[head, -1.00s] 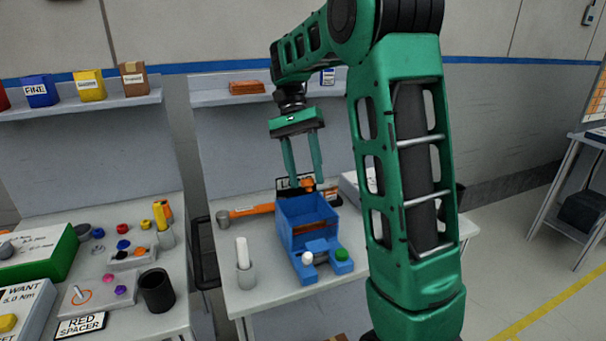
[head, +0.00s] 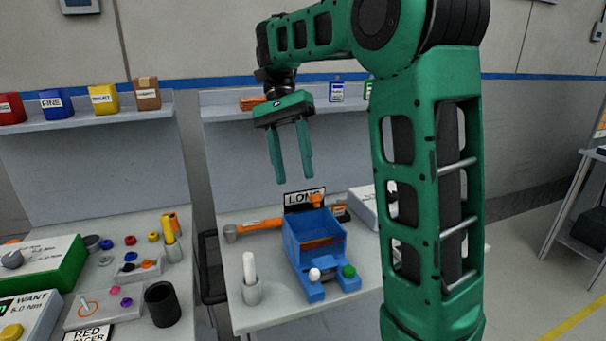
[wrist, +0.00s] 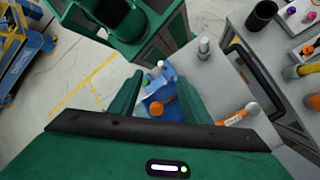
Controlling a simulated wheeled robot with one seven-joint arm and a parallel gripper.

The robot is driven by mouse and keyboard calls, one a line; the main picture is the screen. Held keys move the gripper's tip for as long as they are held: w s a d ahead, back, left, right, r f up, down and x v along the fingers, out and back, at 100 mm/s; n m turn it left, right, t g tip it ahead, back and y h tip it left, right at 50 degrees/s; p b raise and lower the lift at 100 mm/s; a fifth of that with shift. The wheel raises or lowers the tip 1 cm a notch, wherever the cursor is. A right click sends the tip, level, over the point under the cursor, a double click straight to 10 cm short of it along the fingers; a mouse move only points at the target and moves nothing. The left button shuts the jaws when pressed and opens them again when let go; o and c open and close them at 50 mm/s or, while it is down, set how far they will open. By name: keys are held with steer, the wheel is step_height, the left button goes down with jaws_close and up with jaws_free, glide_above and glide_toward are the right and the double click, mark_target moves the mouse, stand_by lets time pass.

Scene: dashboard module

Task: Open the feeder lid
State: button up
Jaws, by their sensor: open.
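The blue feeder (head: 304,265) stands on the right-hand table, with a white knob (head: 315,275) and a green knob (head: 348,271) on its front. Its bin looks open from the front, with something brownish inside. An orange knob (head: 316,201) shows at its back edge. I cannot clearly tell the lid apart from the body. My gripper (head: 294,181) is open and empty, pointing down, above and apart from the feeder. In the wrist view the feeder (wrist: 165,88) and its orange knob (wrist: 156,106) appear between my fingers, farther off.
A LONG sign (head: 303,197) stands behind the feeder. An orange-handled hammer (head: 260,225) lies to its left. A grey cup with a white stick (head: 252,291) stands at front left. A pale box (head: 366,205) is at the right. A shelf (head: 225,111) runs behind the table.

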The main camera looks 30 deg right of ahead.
steer(key=shift+s+a+r, duration=0.2)
steer(key=shift+a+r, duration=0.25)
steer(key=shift+a, duration=0.25)
steer(key=shift+s+a+r, duration=0.25)
steer(key=shift+a+r, duration=0.15)
steer(key=shift+a, duration=0.3)
steer(key=shift+s+a+r, duration=0.2)
steer(key=shift+a+r, duration=0.25)
steer(key=shift+a, duration=0.25)
